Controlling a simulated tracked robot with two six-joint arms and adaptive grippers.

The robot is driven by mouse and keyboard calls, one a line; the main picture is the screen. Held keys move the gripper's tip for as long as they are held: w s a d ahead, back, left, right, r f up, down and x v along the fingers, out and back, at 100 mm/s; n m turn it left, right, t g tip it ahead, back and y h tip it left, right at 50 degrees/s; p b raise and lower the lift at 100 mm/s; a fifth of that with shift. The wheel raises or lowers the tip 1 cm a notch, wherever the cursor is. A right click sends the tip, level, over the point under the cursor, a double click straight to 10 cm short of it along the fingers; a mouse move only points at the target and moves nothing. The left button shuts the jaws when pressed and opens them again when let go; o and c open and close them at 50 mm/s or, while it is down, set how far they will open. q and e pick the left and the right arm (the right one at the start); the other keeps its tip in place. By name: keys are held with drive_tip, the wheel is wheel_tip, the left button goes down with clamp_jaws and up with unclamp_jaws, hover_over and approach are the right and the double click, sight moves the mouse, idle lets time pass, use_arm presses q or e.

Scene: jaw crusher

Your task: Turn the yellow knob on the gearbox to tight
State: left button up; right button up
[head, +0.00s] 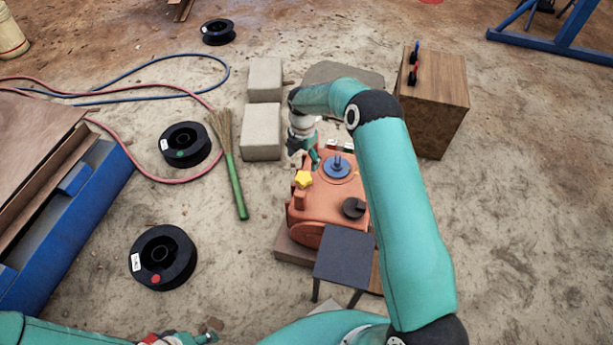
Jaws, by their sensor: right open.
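The orange gearbox (320,212) stands near the middle of the head view on a low base. The yellow star-shaped knob (303,180) sits on its left side. A blue round part (337,168) and a black knob (354,208) are also on its top. My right arm reaches over the gearbox's right side. My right gripper (314,161) is open and points down just behind the yellow knob, apart from it; its fingertips are small and hard to make out. My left gripper (207,338) shows only partly at the bottom edge, away from the gearbox.
A dark grey stool (345,256) stands close in front of the gearbox. Two concrete blocks (261,132) lie behind it, and a wooden box (437,95) with tools stands back right. A broom (234,175), black spools (163,257) and hoses (195,170) lie left on the dirt.

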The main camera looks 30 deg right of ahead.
sight(303, 177)
wheel_tip(303, 177, down, 10)
drive_tip(key=shift+r+b, duration=0.25)
drive_tip(key=shift+b, duration=0.55)
